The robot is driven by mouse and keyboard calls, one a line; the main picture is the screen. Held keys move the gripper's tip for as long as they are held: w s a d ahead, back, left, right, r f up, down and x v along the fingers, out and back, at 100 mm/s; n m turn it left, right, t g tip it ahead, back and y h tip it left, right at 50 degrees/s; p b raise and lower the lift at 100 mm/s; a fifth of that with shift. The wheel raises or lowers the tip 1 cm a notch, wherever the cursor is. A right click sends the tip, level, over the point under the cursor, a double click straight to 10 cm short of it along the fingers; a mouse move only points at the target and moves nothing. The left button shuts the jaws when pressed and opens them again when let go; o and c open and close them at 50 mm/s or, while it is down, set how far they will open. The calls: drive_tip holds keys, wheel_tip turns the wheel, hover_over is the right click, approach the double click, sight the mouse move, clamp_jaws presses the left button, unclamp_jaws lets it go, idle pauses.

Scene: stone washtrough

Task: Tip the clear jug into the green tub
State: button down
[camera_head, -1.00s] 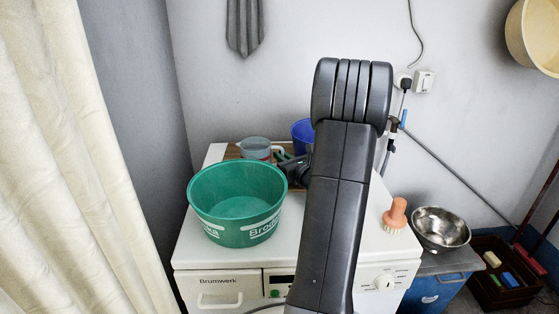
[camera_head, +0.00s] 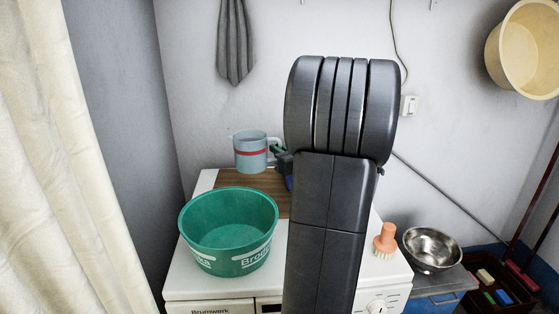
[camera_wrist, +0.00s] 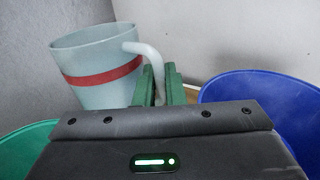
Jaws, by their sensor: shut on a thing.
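The clear jug (camera_head: 250,143) is pale blue-grey with a red band and a handle on its right side. It is held upright, raised above the wooden board at the back of the washing machine. In the wrist view the jug (camera_wrist: 98,92) stands left of centre, and the green fingers of my gripper (camera_wrist: 158,84) are shut on its handle. My gripper (camera_head: 278,158) is partly hidden by my arm in the head view. The green tub (camera_head: 200,238) sits on the machine in front of the jug, lower and slightly left. What the jug holds cannot be seen.
A brown wooden board (camera_head: 240,180) lies behind the tub. A blue bucket (camera_wrist: 270,110) stands at right in the wrist view. An orange brush (camera_head: 385,238) stands on the machine's right side, beside a steel bowl (camera_head: 432,248). A cream curtain (camera_head: 60,170) hangs at left.

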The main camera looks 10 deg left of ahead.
drive_tip(key=shift+r+p, duration=0.45)
drive_tip(key=shift+r, duration=0.05)
drive_tip(key=shift+s+d+f+n+g+y+p, duration=0.15)
drive_tip(key=shift+n+g+y+p, duration=0.35)
drive_tip(key=shift+p, duration=0.7)
drive_tip(key=s+d+f+n+g+y+p, duration=0.1)
drive_tip(key=s+n+g+y+p, duration=0.1)
drive_tip(key=p, duration=0.5)
drive_tip(key=s+d+f+n+g+y+p, duration=0.1)
drive_tip(key=s+n+g+y+p, duration=0.1)
drive_tip(key=s+g+p, duration=0.3)
drive_tip(key=shift+s+d+f+n+p, duration=0.3)
drive_tip(key=shift+d+f+n+p, duration=0.15)
drive_tip(key=shift+p, duration=0.4)
drive_tip(key=shift+a, duration=0.15)
drive_tip(key=shift+r, duration=0.15)
drive_tip(key=shift+r+n+h+p, duration=0.35)
drive_tip(key=shift+r+n+h, duration=0.05)
drive_tip(key=shift+r+n, duration=0.5)
